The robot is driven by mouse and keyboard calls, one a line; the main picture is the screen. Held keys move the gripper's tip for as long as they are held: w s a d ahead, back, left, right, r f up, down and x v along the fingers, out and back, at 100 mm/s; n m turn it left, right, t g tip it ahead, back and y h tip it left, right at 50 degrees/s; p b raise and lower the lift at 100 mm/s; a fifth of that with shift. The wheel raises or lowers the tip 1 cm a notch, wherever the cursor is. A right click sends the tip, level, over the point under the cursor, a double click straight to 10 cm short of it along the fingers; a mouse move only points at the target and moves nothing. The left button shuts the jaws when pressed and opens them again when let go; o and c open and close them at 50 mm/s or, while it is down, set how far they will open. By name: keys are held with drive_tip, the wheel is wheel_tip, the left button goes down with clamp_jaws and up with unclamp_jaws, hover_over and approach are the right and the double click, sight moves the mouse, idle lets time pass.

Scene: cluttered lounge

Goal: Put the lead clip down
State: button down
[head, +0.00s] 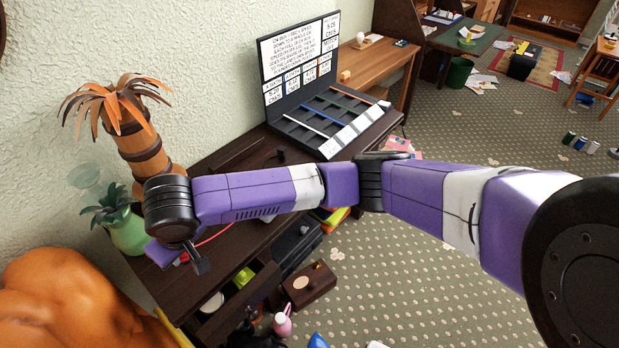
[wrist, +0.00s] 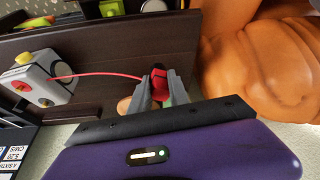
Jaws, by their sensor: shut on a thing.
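The lead clip (wrist: 159,82) is a small red piece between the fingertips of my gripper (wrist: 160,88) in the wrist view. My gripper is shut on it. A thin red lead (wrist: 105,77) runs from the clip to a pale grey box (wrist: 42,78) with coloured knobs, on the dark wooden desk (wrist: 120,45). In the head view my gripper (head: 190,262) is over the near left part of the desk (head: 228,250), and only a bit of the red lead (head: 214,237) shows. I cannot tell whether the clip touches the desktop.
An orange rounded seat (head: 60,300) is close to the gripper. A green pineapple-like pot (head: 128,232) and a palm ornament (head: 138,150) stand by the wall. An open drawer (head: 235,310) juts out below. A black display case (head: 300,130) stands at the desk's far end.

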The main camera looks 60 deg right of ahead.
drive_tip(key=w+d+r+m+h+b, duration=0.1)
drive_tip(key=w+d+r+m, duration=0.1)
drive_tip(key=w+d+r, duration=0.5)
drive_tip(key=w+d+r+m+h+b, duration=0.1)
drive_tip(key=w+d+r+m, duration=0.3)
drive_tip(key=d, duration=0.5)
drive_tip(key=s+d+r+m+g+b, duration=0.1)
drive_tip(key=s+d+r, duration=0.1)
drive_tip(key=d, duration=0.6)
drive_tip(key=s+d+r+m+b, duration=0.1)
drive_tip(key=s+d+m, duration=0.1)
drive_tip(key=d, duration=0.6)
drive_tip(key=s+d+f+m+g+h, duration=0.1)
drive_tip(key=s+d+f+m, duration=0.15)
drive_tip(key=s+d, duration=0.45)
drive_tip(key=s+d+f+m+g+h, duration=0.1)
drive_tip(key=s+d+f, duration=0.2)
drive_tip(key=s+d, duration=0.45)
wheel_tip(320, 180, down, 20)
drive_tip(key=shift+w+r+p, duration=0.1)
drive_tip(key=shift+p, duration=0.2)
drive_tip(key=shift+f, duration=0.25)
